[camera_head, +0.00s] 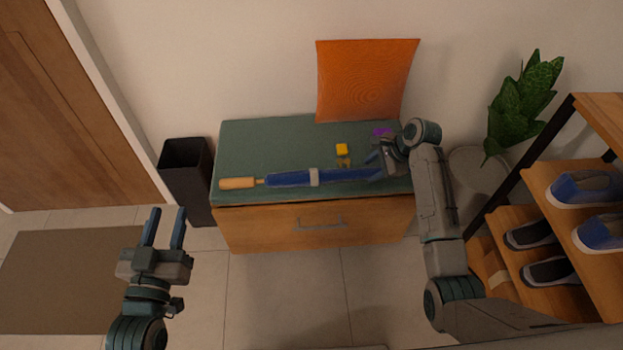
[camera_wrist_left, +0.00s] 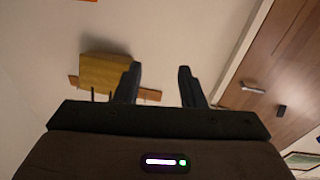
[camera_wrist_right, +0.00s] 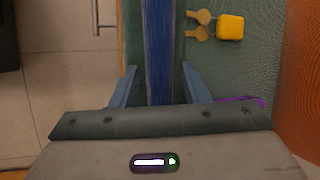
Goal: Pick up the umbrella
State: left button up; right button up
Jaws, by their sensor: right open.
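A folded blue umbrella (camera_head: 290,178) with a light wooden handle and a grey strap lies along the front of the green-topped bench (camera_head: 240,140). Its handle points left. My right gripper (camera_head: 372,160) is at the umbrella's right end. In the right wrist view the umbrella (camera_wrist_right: 158,50) runs between the open fingers of my right gripper (camera_wrist_right: 157,85), with a gap on each side. My left gripper (camera_head: 165,228) is open and empty, in front of the bench at the left, away from the umbrella. The left wrist view shows its spread fingers (camera_wrist_left: 158,85) with nothing between them.
Keys with a yellow fob (camera_head: 342,150) lie behind the umbrella, and a purple item (camera_head: 382,131) lies farther back. An orange cushion (camera_head: 365,80) leans on the wall. A dark bin (camera_head: 185,170) stands left; a shoe rack (camera_head: 545,175) and plant (camera_head: 525,100) stand right.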

pick_arm(q)
jog(key=shift+w+a+r+t, duration=0.15)
jog(key=shift+r+t, duration=0.85)
jog(key=shift+r, duration=0.7)
pick_arm(e)
jog(key=shift+x, duration=0.95)
grip_shut()
pick_arm(q)
jog(key=shift+f, duration=0.2)
pick_arm(e)
jog(key=shift+r, duration=0.1)
